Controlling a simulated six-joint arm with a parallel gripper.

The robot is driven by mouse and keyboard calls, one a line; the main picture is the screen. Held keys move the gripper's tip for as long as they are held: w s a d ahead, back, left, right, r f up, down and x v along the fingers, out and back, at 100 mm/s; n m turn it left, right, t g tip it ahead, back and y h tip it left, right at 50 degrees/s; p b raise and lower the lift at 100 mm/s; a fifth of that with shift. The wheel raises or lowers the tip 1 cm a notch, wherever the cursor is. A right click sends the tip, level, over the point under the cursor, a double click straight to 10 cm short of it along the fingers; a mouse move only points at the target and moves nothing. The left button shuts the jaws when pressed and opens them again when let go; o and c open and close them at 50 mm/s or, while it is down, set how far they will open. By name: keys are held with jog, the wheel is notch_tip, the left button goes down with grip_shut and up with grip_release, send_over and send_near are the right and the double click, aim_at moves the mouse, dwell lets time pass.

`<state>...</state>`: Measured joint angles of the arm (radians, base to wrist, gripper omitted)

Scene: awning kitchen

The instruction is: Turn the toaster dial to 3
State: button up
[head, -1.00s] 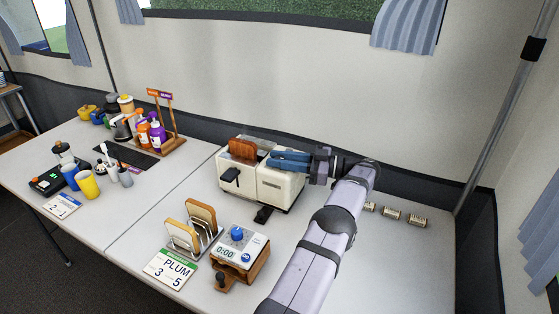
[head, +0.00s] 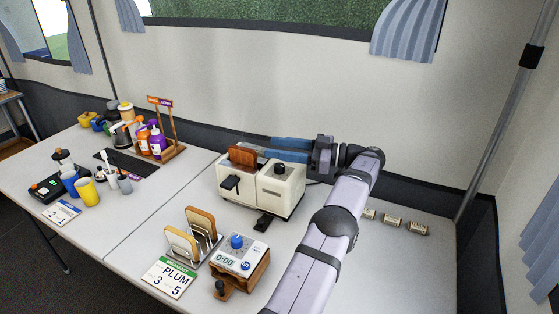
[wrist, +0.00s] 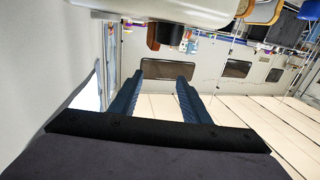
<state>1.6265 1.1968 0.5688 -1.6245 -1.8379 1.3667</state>
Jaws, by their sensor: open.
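The cream toaster (head: 262,203) stands on the table, with a brown slice of bread (head: 242,155) upright in its left slot. A dark lever (head: 230,184) is on its front. A small dark knob (head: 279,169), which looks like the dial, is on the right part; its setting is too small to read. My gripper (head: 273,146) is at the back of the toaster, blue fingers pointing left and apart from the knob. In the wrist view, my gripper's fingers (wrist: 165,72) are spread with nothing between them. A pale surface, probably the toaster (wrist: 175,8), fills the top.
In front stand a toast rack (head: 192,240) with bread, a timer (head: 238,257) reading 0:00 with a blue knob, and a card (head: 169,278) reading PLUM 3 5. Small cylinders (head: 392,220) lie at right. The wall is close behind the toaster. Bottles and cups are at left.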

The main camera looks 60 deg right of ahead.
aim_at(279, 165)
jog(key=shift+r, duration=1.85)
